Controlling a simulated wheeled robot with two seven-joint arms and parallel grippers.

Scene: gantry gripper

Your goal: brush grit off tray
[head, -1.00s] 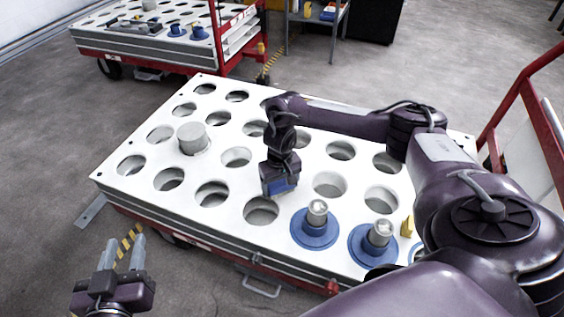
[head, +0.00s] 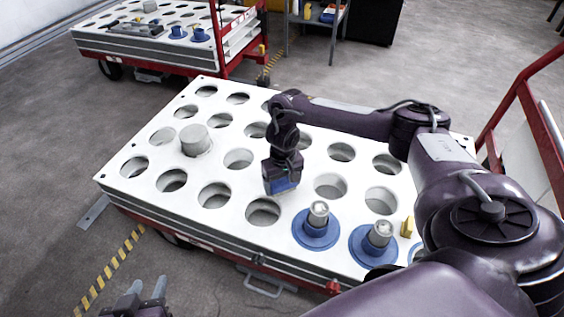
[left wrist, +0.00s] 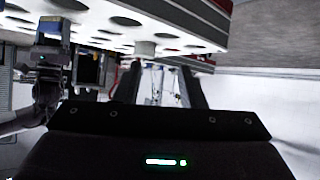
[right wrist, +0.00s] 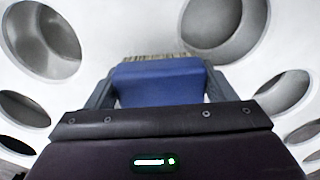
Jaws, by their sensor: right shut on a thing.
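The tray (head: 240,132) is a white plate with rows of round holes on a red-framed cart. My right gripper (head: 281,188) is over its middle, shut on a blue brush (right wrist: 160,82). Pale bristles show past the brush's far edge, at or close to the white surface; I cannot tell if they touch. The brush also shows in the head view (head: 283,186). My left gripper (head: 148,296) is low at the bottom left, off the tray's near side, with its two fingers apart and nothing between them. It also shows in the left wrist view (left wrist: 158,85). No grit can be made out.
A grey cylinder (head: 195,140) stands on the tray's left part. Two blue flanged parts with metal tops (head: 316,229) (head: 375,245) and a small yellow piece (head: 407,227) are near the front right. Another cart (head: 150,40) stands behind. A red handle rises at right.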

